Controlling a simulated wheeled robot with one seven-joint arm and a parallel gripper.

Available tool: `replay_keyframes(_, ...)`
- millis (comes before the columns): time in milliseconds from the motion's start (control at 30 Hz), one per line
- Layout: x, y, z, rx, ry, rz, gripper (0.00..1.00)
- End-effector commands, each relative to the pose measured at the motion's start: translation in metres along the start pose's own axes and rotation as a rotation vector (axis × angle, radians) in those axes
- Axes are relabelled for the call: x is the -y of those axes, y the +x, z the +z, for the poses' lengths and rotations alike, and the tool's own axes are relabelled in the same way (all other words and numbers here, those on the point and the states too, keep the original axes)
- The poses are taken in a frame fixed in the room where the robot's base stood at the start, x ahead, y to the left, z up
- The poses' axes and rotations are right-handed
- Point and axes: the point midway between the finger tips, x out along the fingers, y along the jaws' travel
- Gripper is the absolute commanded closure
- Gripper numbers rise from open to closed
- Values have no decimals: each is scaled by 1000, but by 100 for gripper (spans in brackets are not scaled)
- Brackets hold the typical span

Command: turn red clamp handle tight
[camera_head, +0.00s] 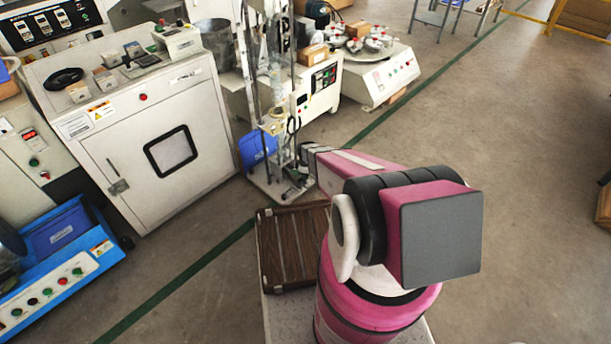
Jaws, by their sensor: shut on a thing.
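My arm reaches away from me toward a tall metal test stand (252,70) with upright rods and a flat base plate. My gripper (304,153) is at the far end of the arm, small and partly hidden by my own pink link. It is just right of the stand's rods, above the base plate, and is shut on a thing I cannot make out. I cannot pick out the red clamp handle in this view.
A white cabinet (205,125) with a dark window stands left of the stand. A blue bin (257,148) is beside the stand. A brown slatted case (270,260) is close in front of me. A white machine (392,78) stands behind. The floor at right is largely clear.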

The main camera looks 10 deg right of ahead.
Motion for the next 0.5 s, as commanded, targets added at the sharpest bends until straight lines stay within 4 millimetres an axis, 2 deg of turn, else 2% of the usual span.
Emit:
replay_keyframes(167,0,-1,0,0,70,2,100)
replay_keyframes(500,0,-1,0,0,443,2,100)
